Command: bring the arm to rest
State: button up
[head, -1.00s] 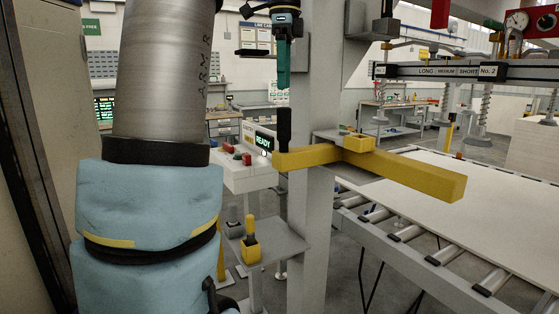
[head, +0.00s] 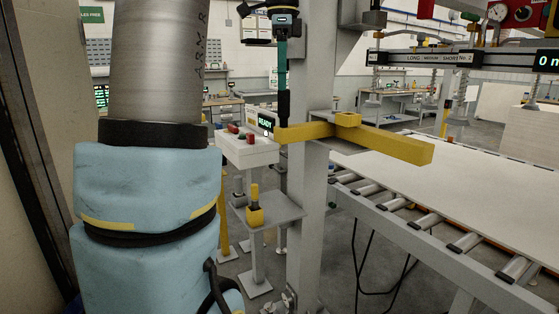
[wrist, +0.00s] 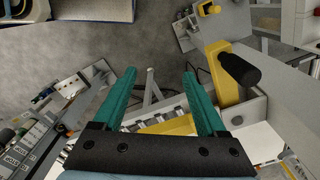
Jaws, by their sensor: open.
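My gripper (head: 281,86) is open and empty, with teal fingers pointing down in the head view. It hangs at the upper middle, in line with the black grip (head: 283,106) that stands on a yellow bar (head: 385,143). In the wrist view both fingers of my gripper (wrist: 159,75) are spread apart with nothing between them. The black grip (wrist: 238,70) and the end of the yellow bar (wrist: 222,82) lie to the right of the right finger, apart from the gap. How far the fingertips are from the grip cannot be told exactly.
A grey post (head: 312,190) carries the yellow bar. A control box (head: 248,150) with a READY display stands left of it, above a small shelf (head: 268,210) with a yellow-black device (head: 255,208). A roller conveyor (head: 430,225) with a pale sheet (head: 470,185) fills the right.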

jog(key=s+a+f+n, duration=0.2)
jog(key=f+n, duration=0.2)
jog(key=f, duration=0.5)
jog(key=s+a+f+n, duration=0.2)
jog(key=f+n, duration=0.3)
jog(key=f, duration=0.4)
jog(key=s+a+f+n+t, duration=0.1)
jog(key=s+a+f+n, duration=0.2)
jog(key=s+f+n, duration=0.5)
notch_tip(320, 180, down, 4)
jog(key=shift+s+a+f, duration=0.15)
jog(key=shift+s+f, duration=0.05)
jog(key=shift+s, duration=0.95)
